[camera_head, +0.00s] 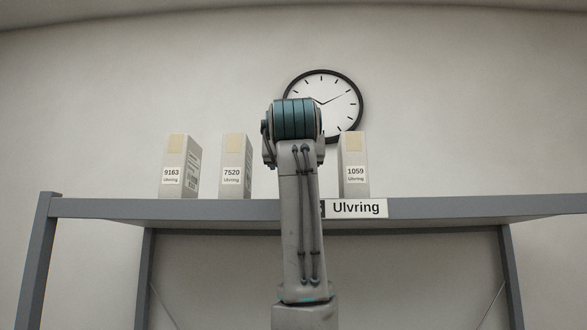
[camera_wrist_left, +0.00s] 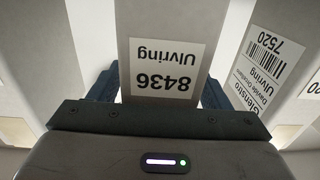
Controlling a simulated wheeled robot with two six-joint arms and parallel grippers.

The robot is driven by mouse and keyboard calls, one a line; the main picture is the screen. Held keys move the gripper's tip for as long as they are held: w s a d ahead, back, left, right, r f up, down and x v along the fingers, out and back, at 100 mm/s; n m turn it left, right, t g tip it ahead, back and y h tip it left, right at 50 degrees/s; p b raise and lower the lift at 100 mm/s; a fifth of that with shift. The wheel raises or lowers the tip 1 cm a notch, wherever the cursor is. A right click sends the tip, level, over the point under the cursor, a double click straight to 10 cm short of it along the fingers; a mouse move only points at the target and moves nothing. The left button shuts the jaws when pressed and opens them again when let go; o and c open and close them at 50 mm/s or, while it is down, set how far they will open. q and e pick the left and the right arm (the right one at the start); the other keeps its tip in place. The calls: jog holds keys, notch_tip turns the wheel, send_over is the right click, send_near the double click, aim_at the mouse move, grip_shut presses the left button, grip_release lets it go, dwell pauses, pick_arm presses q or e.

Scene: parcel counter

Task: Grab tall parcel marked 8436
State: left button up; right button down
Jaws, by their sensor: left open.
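The tall parcel marked 8436 (camera_wrist_left: 168,25) fills the top middle of the left wrist view, its label upside down and its lower part hidden by the gripper body. My left gripper (camera_wrist_left: 158,90) is open, with a dark blue finger on each side of this parcel. I cannot tell whether either finger touches it. In the head view my raised arm hides parcel 8436 and the gripper. My right gripper is in neither view.
The grey shelf (camera_head: 450,208) labelled Ulvring (camera_head: 358,208) also bears tall parcels 9163 (camera_head: 180,155), 7520 (camera_head: 235,155) and 1059 (camera_head: 354,155). Parcel 7520 also shows close on the right in the wrist view (camera_wrist_left: 268,60). The shelf's right part is clear. A clock (camera_head: 345,102) hangs behind.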

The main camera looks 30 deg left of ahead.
pick_arm(q)
jog(key=shift+d, duration=0.15)
jog(key=c, duration=1.3)
pick_arm(e)
jog(key=shift+w+d, duration=0.2)
jog(key=shift+w, duration=0.45)
pick_arm(q)
jog(key=shift+o, duration=0.2)
jog(key=shift+r, duration=0.1)
